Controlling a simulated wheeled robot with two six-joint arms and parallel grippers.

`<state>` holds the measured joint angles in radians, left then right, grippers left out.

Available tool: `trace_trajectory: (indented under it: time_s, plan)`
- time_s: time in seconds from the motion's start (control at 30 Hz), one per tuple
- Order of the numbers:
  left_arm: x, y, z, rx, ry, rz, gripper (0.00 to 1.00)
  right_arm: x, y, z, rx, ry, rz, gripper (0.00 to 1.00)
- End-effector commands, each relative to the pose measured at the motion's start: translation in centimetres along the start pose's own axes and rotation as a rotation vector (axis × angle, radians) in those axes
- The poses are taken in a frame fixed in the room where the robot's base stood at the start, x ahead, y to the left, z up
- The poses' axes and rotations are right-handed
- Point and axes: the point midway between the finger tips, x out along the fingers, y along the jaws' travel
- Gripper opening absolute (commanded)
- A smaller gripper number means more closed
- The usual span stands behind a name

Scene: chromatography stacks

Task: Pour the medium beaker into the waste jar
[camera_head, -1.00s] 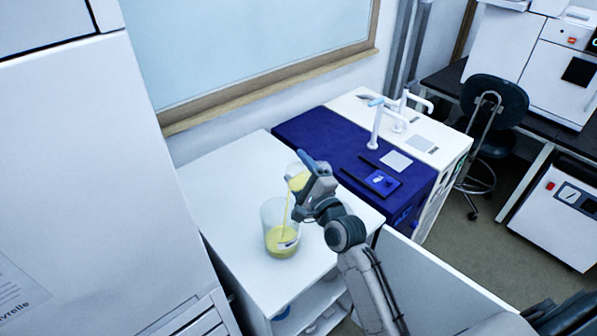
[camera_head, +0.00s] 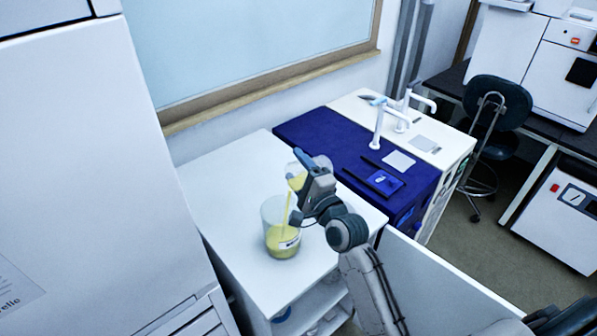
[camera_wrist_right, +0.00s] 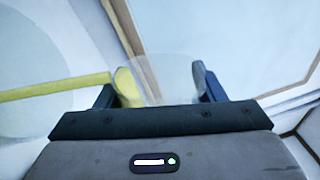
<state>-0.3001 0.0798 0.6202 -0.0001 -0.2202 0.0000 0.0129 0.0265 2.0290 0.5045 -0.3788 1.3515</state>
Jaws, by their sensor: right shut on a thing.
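My right gripper (camera_head: 305,190) is shut on the medium beaker (camera_head: 293,169), a clear beaker held tilted to the left above the waste jar. Yellow liquid runs from its lip in a stream down into the jar. The waste jar (camera_head: 272,214) is a clear, wide vessel with a label, upright on the white bench, with yellow liquid in its lower part. In the right wrist view the beaker (camera_wrist_right: 168,80) sits between the two fingers, and the yellow stream runs off to the left. The gripper hides part of the beaker. My left gripper is not in view.
The white bench top (camera_head: 215,180) is clear around the jar. A tall white cabinet (camera_head: 90,170) stands close on the left.

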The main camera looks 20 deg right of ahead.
Motion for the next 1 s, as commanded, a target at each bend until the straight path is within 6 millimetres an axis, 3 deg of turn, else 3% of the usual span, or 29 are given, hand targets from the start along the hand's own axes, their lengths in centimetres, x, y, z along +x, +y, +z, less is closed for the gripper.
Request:
trace_trajectory:
  time_s: [1.0]
  plan:
    - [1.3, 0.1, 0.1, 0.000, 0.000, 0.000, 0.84, 0.0, 0.1, 0.5, -0.122, -0.016, -0.001, 0.29]
